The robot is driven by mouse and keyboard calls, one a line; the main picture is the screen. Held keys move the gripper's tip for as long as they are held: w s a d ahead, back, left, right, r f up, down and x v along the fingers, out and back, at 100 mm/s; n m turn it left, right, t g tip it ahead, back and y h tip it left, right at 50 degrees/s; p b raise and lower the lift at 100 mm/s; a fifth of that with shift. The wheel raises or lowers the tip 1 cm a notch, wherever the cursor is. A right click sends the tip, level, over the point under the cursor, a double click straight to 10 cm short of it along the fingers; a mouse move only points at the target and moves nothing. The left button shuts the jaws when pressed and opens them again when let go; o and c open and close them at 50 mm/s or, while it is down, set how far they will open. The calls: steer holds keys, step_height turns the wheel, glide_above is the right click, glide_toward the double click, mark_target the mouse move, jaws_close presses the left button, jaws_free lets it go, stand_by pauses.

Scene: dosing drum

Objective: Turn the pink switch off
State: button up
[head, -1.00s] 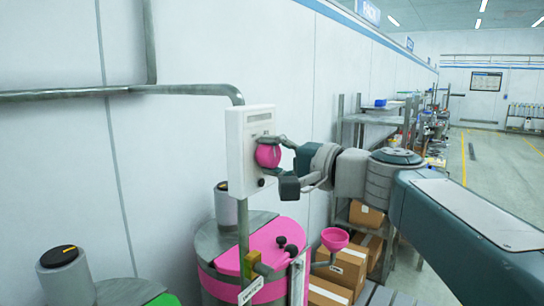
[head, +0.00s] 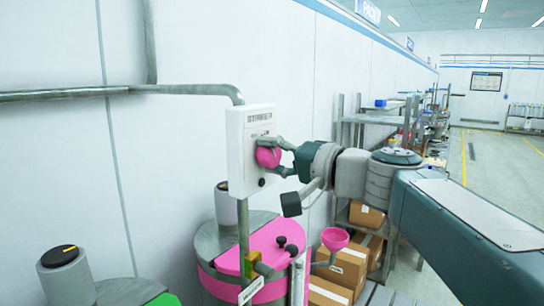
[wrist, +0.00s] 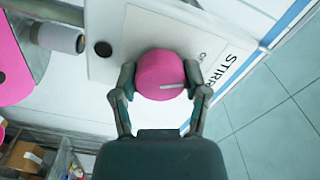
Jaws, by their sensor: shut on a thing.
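The pink switch (head: 266,157) is a round knob on the front of a white wall box (head: 238,160) in the head view. In the wrist view the knob (wrist: 158,72) sits between my two fingers, and a pale pointer line on it points to the right finger. My gripper (head: 279,158) is shut on the knob, one finger on each side, as the wrist view also shows (wrist: 160,80). Lettering beginning "STIRR" and part of another word beside the knob show on the box (wrist: 235,65). The rest of the lettering is cut off or covered.
A drum with a pink lid (head: 268,245) stands below the box, with a pink funnel (head: 335,238) beside it. A grey pipe (head: 170,91) runs along the wall into the box. Cardboard boxes (head: 345,265) and shelves stand behind my arm. Open floor lies to the right.

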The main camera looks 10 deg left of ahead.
steer(key=o, duration=1)
steer(key=shift+a+f, duration=0.1)
steer(key=shift+f, duration=0.25)
steer(key=shift+o, duration=0.7)
steer(key=shift+r, duration=0.15)
steer(key=v, duration=1.2)
steer(key=shift+w, duration=0.1)
steer(key=s+d+f+g+h, duration=0.15)
steer(key=s+f+h, duration=0.25)
steer(key=f, duration=0.5)
steer(key=s+d+f+h, duration=0.3)
steer(key=f+h, duration=0.1)
steer(key=f, duration=0.4)
steer(key=s+d+f+h, duration=0.8)
steer(key=d+f, duration=0.4)
steer(key=f, duration=0.1)
steer(key=shift+f+h, duration=0.3)
steer(key=shift+f, duration=0.05)
